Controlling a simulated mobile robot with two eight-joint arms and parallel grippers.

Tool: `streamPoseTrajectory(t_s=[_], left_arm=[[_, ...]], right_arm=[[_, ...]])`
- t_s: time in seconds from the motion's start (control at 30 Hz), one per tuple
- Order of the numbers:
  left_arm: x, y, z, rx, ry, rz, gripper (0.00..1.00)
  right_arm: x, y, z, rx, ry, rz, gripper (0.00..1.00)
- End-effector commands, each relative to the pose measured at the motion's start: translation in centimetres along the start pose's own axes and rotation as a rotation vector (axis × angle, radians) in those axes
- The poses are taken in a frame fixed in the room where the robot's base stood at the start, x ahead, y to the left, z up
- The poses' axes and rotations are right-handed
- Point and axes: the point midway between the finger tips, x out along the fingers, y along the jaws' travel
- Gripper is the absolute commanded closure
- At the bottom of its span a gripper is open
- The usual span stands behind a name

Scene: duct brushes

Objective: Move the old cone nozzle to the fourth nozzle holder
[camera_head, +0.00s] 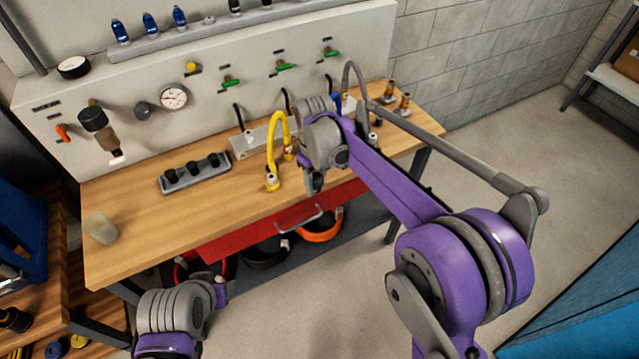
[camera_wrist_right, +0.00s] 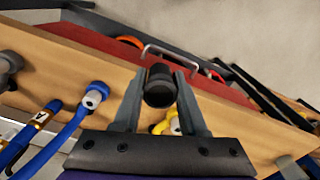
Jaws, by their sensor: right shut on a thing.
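In the right wrist view my right gripper (camera_wrist_right: 158,76) is shut on a short black cylindrical piece (camera_wrist_right: 158,88), seen nearly end-on between the two fingers. It looks like a nozzle; I cannot tell whether it is conical. In the head view the right gripper (camera_head: 314,187) hangs over the front of the workbench, right of the yellow hose, and its load is hard to make out. A grey rack (camera_head: 195,173) with several black pieces lies on the bench. I cannot tell which place is the fourth nozzle holder. My left gripper (camera_head: 222,290) is low in front of the bench, its fingers unclear.
The yellow hose (camera_head: 271,150) arches beside my right gripper. A metal block (camera_head: 246,143) stands behind it, partly hidden by my arm. Brass fittings (camera_head: 404,104) stand at the bench's right end. A pale lump (camera_head: 100,229) lies at its left end. The red drawer (camera_head: 270,225) is below.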

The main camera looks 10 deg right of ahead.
Motion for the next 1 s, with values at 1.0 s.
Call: streamPoseTrajectory(t_s=[1.0], left_arm=[[0.0,0.0,0.0,0.0,0.0,0.0,0.5]], right_arm=[[-5.6,1.0,3.6,0.308,0.0,0.0,1.0]])
